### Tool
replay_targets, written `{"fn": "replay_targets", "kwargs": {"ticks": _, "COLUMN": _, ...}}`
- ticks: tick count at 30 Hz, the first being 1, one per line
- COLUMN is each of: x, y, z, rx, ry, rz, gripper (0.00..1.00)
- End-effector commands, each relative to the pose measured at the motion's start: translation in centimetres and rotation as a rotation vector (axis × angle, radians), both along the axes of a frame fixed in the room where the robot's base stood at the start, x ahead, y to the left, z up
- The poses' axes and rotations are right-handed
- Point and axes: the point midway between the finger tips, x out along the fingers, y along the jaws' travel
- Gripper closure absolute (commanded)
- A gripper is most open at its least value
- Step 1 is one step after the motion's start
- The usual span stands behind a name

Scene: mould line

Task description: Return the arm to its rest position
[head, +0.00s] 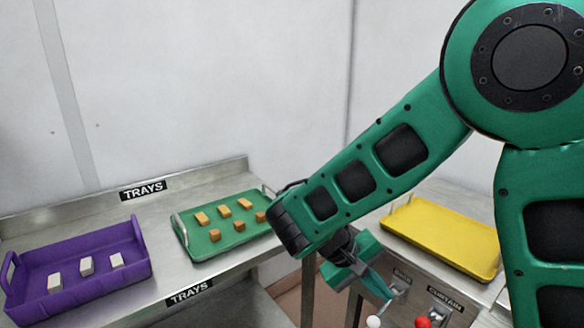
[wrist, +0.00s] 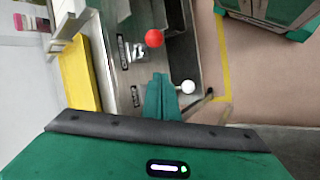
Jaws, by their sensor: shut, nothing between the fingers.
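My green arm reaches across the head view from the upper right, bent at a large joint. My gripper (head: 385,292) hangs at its end, pointing down and to the right, in front of the steel cabinet with the knobs. In the wrist view my gripper (wrist: 160,82) shows its green fingers together with nothing between them. A white knob (wrist: 188,87) is close beside the fingertips in that picture; I cannot tell whether they touch. A red knob (wrist: 154,38) is a little beyond the tips.
A green tray (head: 188,241) with several orange-brown blocks and a purple tray (head: 125,283) with three pale blocks lie on the steel bench at left. An empty yellow tray (head: 440,236) lies on the cabinet behind my forearm. Floor with a yellow line (wrist: 226,60) is open at right.

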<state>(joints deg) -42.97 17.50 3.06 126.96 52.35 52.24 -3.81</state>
Motion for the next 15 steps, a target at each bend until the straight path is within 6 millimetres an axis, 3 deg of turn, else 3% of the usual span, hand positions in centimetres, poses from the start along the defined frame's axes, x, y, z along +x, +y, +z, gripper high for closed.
{"fn": "replay_targets", "kwargs": {"ticks": 1, "x": -0.2, "y": -2.5, "z": 0.9, "rx": 0.036, "ry": -0.001, "rz": -0.059, "gripper": 1.00}}
{"fn": "replay_targets", "kwargs": {"ticks": 6, "x": -2.2, "y": -9.1, "z": 2.7, "rx": 0.154, "ry": -0.003, "rz": -0.217, "gripper": 1.00}}
{"fn": "replay_targets", "kwargs": {"ticks": 15, "x": -8.8, "y": -17.6, "z": 5.0, "rx": 0.372, "ry": -0.050, "rz": -0.473, "gripper": 1.00}}
